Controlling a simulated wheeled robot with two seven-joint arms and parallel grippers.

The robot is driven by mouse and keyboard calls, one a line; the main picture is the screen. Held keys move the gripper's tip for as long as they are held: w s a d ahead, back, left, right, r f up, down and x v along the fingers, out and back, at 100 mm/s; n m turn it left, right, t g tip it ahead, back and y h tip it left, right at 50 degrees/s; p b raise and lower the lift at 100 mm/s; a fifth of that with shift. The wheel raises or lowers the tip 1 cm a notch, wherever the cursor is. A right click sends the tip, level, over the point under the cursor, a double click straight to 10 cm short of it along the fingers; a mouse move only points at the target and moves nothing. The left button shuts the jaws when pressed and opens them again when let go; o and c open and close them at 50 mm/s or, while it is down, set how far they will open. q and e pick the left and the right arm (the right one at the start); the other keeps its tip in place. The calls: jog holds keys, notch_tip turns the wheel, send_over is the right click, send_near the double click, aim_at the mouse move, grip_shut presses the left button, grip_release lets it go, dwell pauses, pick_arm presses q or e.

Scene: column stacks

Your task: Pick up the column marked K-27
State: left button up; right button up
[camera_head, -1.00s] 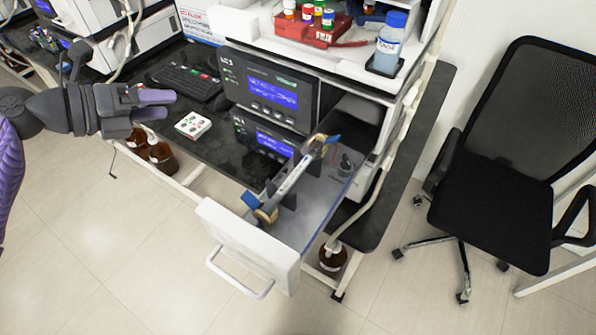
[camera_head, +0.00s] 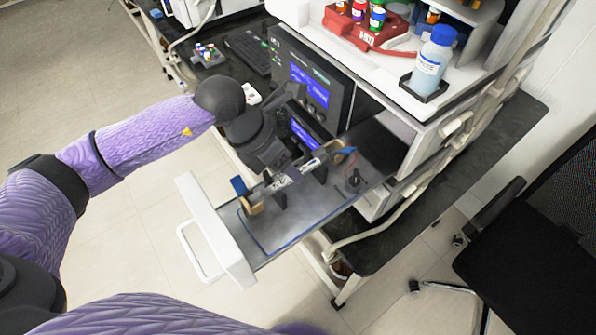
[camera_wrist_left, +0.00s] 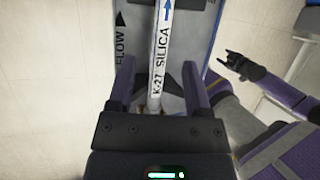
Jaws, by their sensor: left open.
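The K-27 column (camera_head: 285,179) is a white tube with tan end clamps and blue caps. It lies in holders over the pulled-out drawer tray (camera_head: 285,232). The left wrist view shows its label "K-27 SILICA" (camera_wrist_left: 159,65) and a blue arrow. My left gripper (camera_head: 277,172) is at the column's middle, its fingertips mostly hidden in the head view. In the left wrist view the left gripper (camera_wrist_left: 158,85) is open, a finger on each side of the tube. Contact cannot be told. My right gripper (camera_wrist_left: 240,66) shows small at the upper right, away from the column.
The drawer's white front with handle (camera_head: 215,235) sticks out toward the floor. Instrument units with blue screens (camera_head: 309,84) stand close behind my left gripper. A capped bottle (camera_head: 432,62) stands on the shelf above. A black chair (camera_head: 540,250) is at the right.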

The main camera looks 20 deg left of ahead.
pick_arm(q)
jog(key=shift+x, duration=0.95)
grip_shut()
jog(key=shift+w+r, duration=0.1)
